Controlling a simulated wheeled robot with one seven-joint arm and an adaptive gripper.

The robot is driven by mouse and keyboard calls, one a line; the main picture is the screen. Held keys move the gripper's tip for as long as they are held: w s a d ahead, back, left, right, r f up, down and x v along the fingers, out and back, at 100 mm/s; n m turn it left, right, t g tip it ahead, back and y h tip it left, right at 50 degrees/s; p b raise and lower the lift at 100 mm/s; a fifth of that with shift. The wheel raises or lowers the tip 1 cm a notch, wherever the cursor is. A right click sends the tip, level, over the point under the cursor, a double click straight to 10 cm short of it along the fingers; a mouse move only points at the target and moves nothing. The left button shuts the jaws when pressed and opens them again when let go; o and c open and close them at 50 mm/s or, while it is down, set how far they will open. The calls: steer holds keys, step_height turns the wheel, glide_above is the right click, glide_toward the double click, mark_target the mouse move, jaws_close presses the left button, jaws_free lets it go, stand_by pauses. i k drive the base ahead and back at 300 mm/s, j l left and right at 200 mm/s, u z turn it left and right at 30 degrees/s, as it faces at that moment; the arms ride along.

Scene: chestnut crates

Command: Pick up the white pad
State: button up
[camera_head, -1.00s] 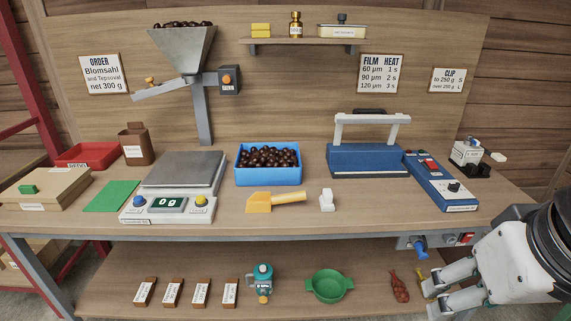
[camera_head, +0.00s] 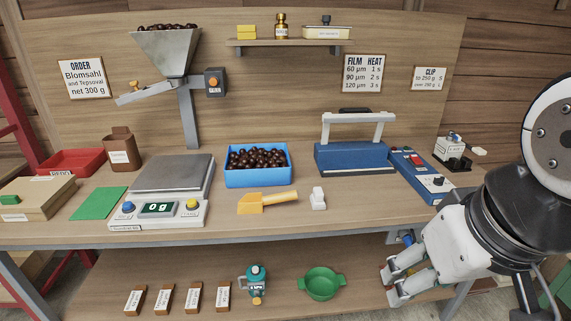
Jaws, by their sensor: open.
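A small white piece (camera_head: 318,198) with a raised part lies near the front of the bench top, just right of the yellow scoop; it is the only loose white pad-like thing I see there. My gripper (camera_head: 387,283) is at the lower right, in front of the bench and below its top edge. Its two fingers are apart and point left, with nothing seen between them. It is well apart from the white piece, to its lower right.
The yellow scoop (camera_head: 267,201) lies beside the white piece. Behind are a blue bin of chestnuts (camera_head: 262,178) and a blue sealer (camera_head: 352,158). The scale (camera_head: 155,211) stands left, a blue control box (camera_head: 422,178) right. A green bowl (camera_head: 321,284) sits on the lower shelf.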

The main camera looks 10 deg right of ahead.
mark_target(316, 199)
steer(key=i, duration=0.95)
